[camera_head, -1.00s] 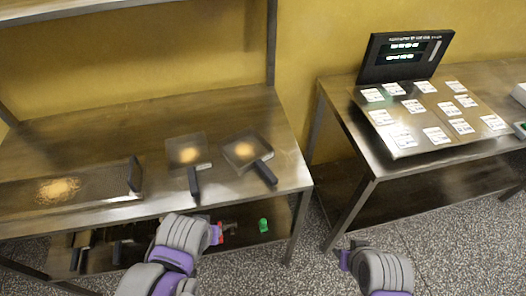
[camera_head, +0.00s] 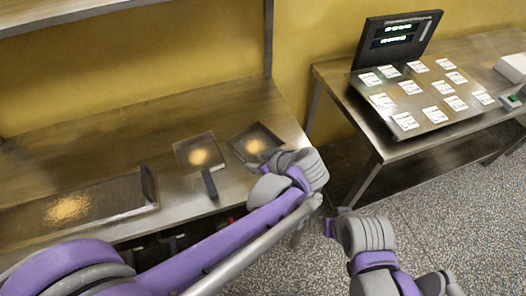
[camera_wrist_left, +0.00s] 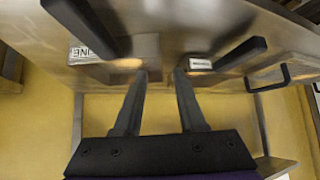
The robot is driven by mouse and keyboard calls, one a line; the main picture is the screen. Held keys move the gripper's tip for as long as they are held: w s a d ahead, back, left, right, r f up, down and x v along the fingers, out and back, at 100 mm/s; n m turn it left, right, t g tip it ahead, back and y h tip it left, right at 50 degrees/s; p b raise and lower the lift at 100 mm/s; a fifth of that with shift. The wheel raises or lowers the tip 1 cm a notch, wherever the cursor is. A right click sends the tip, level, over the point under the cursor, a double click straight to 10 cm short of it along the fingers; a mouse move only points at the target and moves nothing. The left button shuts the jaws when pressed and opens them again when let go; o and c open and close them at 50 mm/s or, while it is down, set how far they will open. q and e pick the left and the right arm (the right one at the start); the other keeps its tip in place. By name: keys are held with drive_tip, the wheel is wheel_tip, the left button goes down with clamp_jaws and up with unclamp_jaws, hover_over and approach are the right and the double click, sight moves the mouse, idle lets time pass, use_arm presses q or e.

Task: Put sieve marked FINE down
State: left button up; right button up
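The sieve marked FINE appears to be the right-hand square one (camera_head: 255,143). It lies on the steel table with pale powder in the middle. In the left wrist view its label (camera_wrist_left: 86,53) shows partly, reading "INE" upside down, beside a dark handle (camera_wrist_left: 88,25). My left gripper (camera_wrist_left: 162,72) has its two fingers apart with nothing between them. The handle lies outside the fingers, to their left in that view. In the head view my left wrist (camera_head: 300,168) covers the handle. My right arm (camera_head: 362,232) is low at the right; its fingers cannot be made out.
A second square sieve (camera_head: 200,155) lies to the left, its handle toward the front edge. A long mesh tray (camera_head: 120,192) with powder lies farther left. The right table (camera_head: 400,152) holds a board of labelled cards and a dark display (camera_head: 395,42). A floor gap separates the tables.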

sight(246, 160)
use_arm(q)
drive_tip(key=x, duration=0.6)
drive_tip(key=shift+w+a+f, duration=0.1)
drive_tip(key=shift+w+a, duration=0.25)
drive_tip(key=shift+s, duration=0.1)
drive_tip(key=shift+c, duration=0.2)
clamp_jaws()
idle(0.9)
